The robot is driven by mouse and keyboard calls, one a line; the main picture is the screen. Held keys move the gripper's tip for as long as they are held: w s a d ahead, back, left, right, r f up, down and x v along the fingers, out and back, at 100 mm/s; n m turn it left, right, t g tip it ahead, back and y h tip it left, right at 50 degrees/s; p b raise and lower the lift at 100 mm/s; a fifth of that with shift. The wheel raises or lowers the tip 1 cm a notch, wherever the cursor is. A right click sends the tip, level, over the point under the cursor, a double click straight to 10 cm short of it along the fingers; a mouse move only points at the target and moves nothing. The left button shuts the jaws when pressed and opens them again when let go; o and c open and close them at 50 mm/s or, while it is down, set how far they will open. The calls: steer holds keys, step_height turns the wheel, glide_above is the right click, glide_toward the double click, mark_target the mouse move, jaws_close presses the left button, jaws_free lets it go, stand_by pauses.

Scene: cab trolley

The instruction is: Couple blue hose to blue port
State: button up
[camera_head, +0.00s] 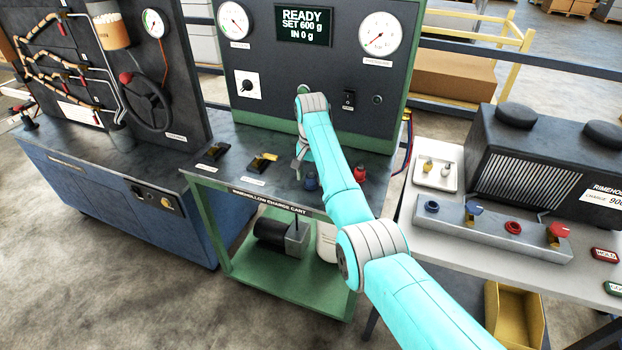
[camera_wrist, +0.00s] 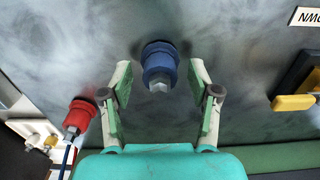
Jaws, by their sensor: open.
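The blue hose end (camera_head: 311,182), a short blue coupler, stands on the dark top of the charge cart. It also shows in the wrist view (camera_wrist: 160,62), with a pale metal tip. My gripper (camera_wrist: 160,78) is open, with one finger on each side of the blue coupler and a gap at both sides; I see no grip on it. In the head view my gripper (camera_head: 298,168) is partly hidden by my arm. The blue port (camera_head: 432,206) is a blue ring at the left of the grey manifold on the right table, with a blue valve handle (camera_head: 473,209) beside it.
A red coupler (camera_head: 360,174) stands right of the blue one. The manifold (camera_head: 480,232) also has a red port (camera_head: 513,227) and red valve handle (camera_head: 555,232). A white tray (camera_head: 436,174) lies behind it. The cart's gauge panel (camera_head: 325,75) rises behind my gripper.

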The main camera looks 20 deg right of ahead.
mark_target(311, 171)
steer(key=shift+c, duration=0.2)
jaws_close()
steer(key=shift+r, duration=0.1)
steer(key=shift+r, duration=2.9)
